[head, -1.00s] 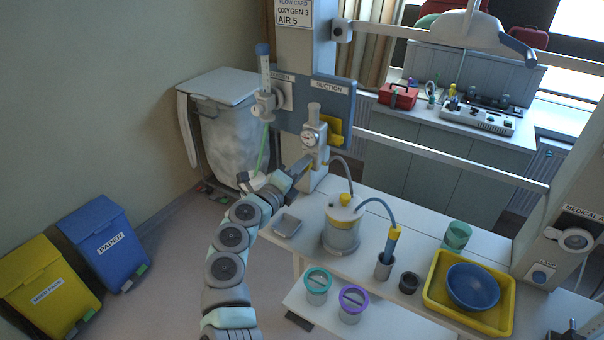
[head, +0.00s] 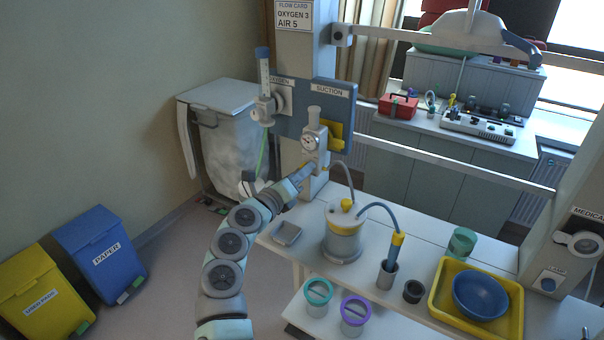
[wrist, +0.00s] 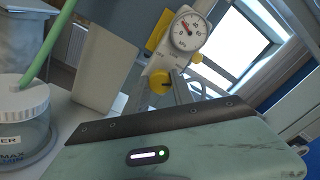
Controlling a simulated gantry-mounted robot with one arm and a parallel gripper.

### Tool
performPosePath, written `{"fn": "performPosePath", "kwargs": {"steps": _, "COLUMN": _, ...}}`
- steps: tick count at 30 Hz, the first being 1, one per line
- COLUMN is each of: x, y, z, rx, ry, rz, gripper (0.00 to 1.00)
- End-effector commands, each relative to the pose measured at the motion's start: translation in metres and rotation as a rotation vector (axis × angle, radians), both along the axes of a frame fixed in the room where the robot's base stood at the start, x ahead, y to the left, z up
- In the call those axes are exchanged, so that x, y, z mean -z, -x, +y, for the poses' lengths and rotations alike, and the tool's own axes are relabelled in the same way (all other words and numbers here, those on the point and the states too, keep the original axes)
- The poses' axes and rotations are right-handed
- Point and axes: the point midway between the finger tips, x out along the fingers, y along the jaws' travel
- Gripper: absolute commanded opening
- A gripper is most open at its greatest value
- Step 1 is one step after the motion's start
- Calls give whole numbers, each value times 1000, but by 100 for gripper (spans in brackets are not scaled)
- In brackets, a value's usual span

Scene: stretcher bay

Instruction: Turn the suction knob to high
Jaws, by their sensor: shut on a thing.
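The suction regulator (head: 314,143) hangs on the blue panel under the SUCTION label. It has a round white gauge, which also shows in the wrist view (wrist: 189,30). The yellow suction knob (wrist: 159,82) sits below the gauge in the wrist view, with a dark mark on its face. My gripper (head: 311,168) reaches up to the underside of the regulator in the head view. Its grey fingers (wrist: 181,88) are shut on the knob. Most of the fingers are hidden behind my gripper's body, and the knob's setting cannot be read.
An oxygen flowmeter (head: 264,92) hangs left of the regulator. Below stand a suction jar (head: 343,240) with a hose, a small grey tray (head: 287,233) and a yellow tray (head: 437,292) holding a blue bowl (head: 480,296). A rail (head: 450,175) runs right of the post.

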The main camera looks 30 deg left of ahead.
Motion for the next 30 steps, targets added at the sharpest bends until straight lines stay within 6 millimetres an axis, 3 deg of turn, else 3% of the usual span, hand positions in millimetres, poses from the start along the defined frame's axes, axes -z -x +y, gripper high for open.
{"fn": "performPosePath", "kwargs": {"steps": 8, "x": 0, "y": 0, "z": 0, "rx": -1, "ry": -1, "rz": 1, "gripper": 0}}
{"fn": "performPosePath", "kwargs": {"steps": 9, "x": 0, "y": 0, "z": 0, "rx": -1, "ry": -1, "rz": 1, "gripper": 33}}
{"fn": "performPosePath", "kwargs": {"steps": 16, "x": 0, "y": 0, "z": 0, "rx": 0, "ry": 0, "rz": 0, "gripper": 51}}
{"fn": "performPosePath", "kwargs": {"steps": 25, "x": 0, "y": 1, "z": 0, "rx": -1, "ry": 0, "rz": 1, "gripper": 52}}
{"fn": "performPosePath", "kwargs": {"steps": 30, "x": 2, "y": 12, "z": 2, "rx": -2, "ry": -1, "rz": 2, "gripper": 52}}
